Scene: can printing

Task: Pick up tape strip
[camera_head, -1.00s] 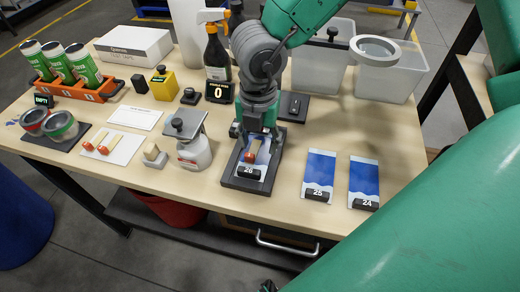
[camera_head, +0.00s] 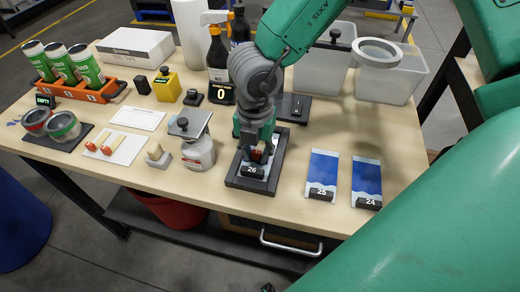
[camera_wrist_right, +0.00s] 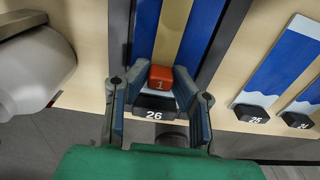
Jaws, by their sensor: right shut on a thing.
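The tape strip (camera_wrist_right: 170,35) is a tan band with a red tab (camera_wrist_right: 161,77) marked 1 at its near end. It lies along the blue-and-white panel 26 (camera_wrist_right: 204,32). The panel sits in a dark frame (camera_head: 247,186) on the table. My right gripper (camera_head: 257,152) points down over the frame and hides much of the strip and panel in the head view. In the wrist view, its fingers (camera_wrist_right: 158,88) stand on both sides of the red tab and are shut on it. My left gripper is not in view.
Panels 25 (camera_head: 322,172) and 24 (camera_head: 367,178) lie to the right. A jar with a metal plate (camera_head: 195,150) stands close on the left. Two red-ended pieces lie on a white card (camera_head: 128,152). Clear bins (camera_head: 390,85) and spray bottles (camera_head: 217,60) stand behind.

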